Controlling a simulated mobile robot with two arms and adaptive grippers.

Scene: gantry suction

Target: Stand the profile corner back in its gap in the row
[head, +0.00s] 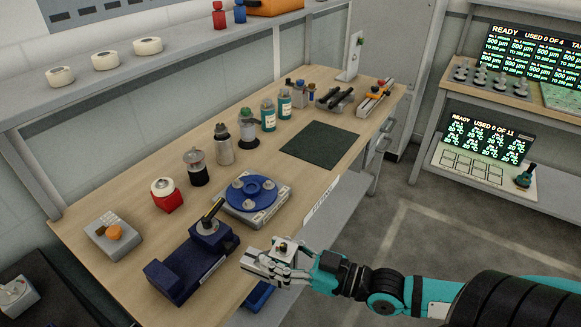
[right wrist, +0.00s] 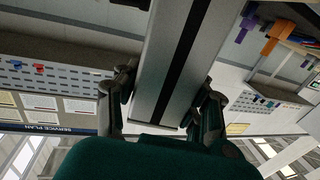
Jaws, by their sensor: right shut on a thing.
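My right gripper (head: 268,262) is over the front edge of the bench, beside the dark blue fixture. It also shows in the right wrist view (right wrist: 166,88), with a finger on each side of a grey profile piece (right wrist: 150,75) that has a black slot along it. I take this piece to be the profile corner; the gripper is shut on it. My left gripper is not in view. A row of bottles and jars stands along the bench (head: 130,200); I cannot tell which gap belongs to the profile corner.
A blue round turntable (head: 252,189) and the dark blue fixture (head: 190,268) with an upright handle stand close to my right gripper. A dark green mat (head: 319,144) lies bare.

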